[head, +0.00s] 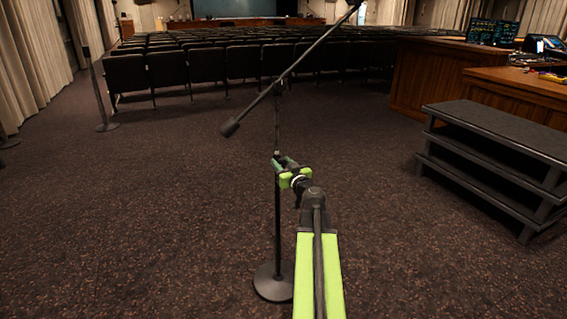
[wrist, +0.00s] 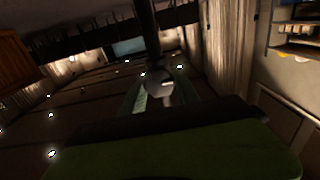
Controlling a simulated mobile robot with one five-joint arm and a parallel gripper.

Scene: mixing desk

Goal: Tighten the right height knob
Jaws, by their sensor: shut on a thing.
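A dark microphone stand (head: 277,225) stands upright in the middle of the head view, with a round base (head: 273,283) on the carpet. Its long boom (head: 295,66) slants up to the right. The height knob is at mid-pole, mostly hidden by my gripper (head: 280,163) in the head view. In the wrist view a rounded grey knob (wrist: 158,82) sits below the dark pole, between the pale green fingers. My gripper is shut on it. The knob's thread and how tight it is cannot be seen.
Another thin stand (head: 97,92) is at the left by the curtains. Rows of dark chairs (head: 205,63) are behind. Black steps (head: 490,135) and a wooden desk (head: 430,75) are at the right. Carpet around the stand is clear.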

